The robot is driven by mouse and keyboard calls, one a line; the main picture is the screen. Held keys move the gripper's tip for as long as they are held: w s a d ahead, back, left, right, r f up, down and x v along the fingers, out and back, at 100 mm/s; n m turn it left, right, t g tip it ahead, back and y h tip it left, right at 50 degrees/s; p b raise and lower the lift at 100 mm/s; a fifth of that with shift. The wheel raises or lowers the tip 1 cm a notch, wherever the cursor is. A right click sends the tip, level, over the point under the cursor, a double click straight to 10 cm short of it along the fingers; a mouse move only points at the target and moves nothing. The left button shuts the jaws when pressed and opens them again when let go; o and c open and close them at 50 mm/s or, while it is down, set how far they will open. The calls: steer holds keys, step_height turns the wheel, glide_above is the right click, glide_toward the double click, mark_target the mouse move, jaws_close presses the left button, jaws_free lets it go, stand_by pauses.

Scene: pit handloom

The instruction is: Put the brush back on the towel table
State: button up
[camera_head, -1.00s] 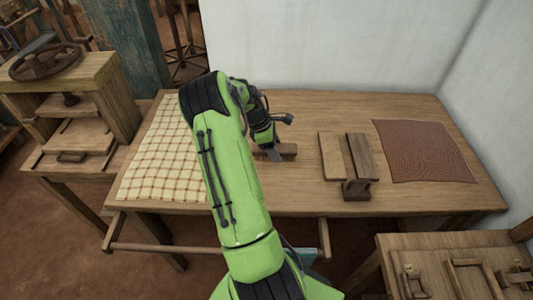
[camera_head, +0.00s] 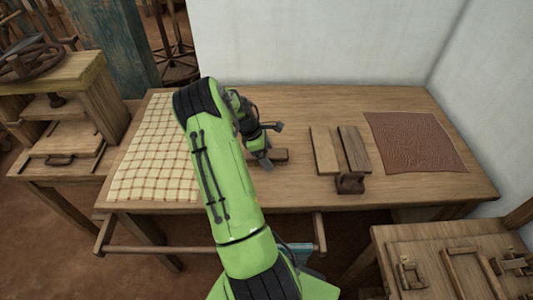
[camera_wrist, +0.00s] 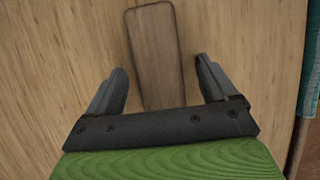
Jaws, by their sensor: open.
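A brown wooden block (camera_head: 281,156), which I take to be the brush, lies at the middle of the long wooden table (camera_head: 240,200). In the wrist view, its flat, rounded-corner back (camera_wrist: 158,55) shows between my fingers; no bristles are visible. My gripper (camera_head: 266,163) is low over the table at the block. In the wrist view my gripper (camera_wrist: 161,70) is open, with a finger on each side of the block and gaps between. My arm hides part of the table and block. A checked towel (camera_head: 155,150) lies on the table's left part.
Two flat boards (camera_head: 340,150) and a small dark wooden piece (camera_head: 350,184) lie right of the block. A brown cloth (camera_head: 415,142) lies at the far right. A wooden press (camera_head: 65,110) stands left; a lower bench (camera_head: 450,270) with wooden parts is front right. A wall borders the back.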

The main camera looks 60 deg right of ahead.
steer(key=w+a+r+m+t+p, duration=0.1)
steer(key=w+a+r+t, duration=0.1)
steer(key=w+a+r, duration=0.6)
steer(key=w+a+r+m+t+p, duration=0.15)
steer(key=a+r, duration=0.25)
steer(key=r, duration=0.7)
steer(key=a+r+t, duration=0.2)
steer(key=a+r, duration=0.4)
steer(key=a, duration=0.5)
steer(key=s+a+r+m+t+y, duration=0.1)
steer(key=s+a+r+t, duration=0.1)
steer(key=s+a, duration=0.4)
steer(key=s+a+r+m+t+y, duration=0.1)
steer(key=s+a, duration=0.5)
steer(key=a, duration=0.6)
steer(key=shift+s+a+r+m+t, duration=0.15)
steer(key=shift+r+m+t, duration=0.3)
steer(key=shift+r+t, duration=0.1)
steer(key=shift+p, duration=0.3)
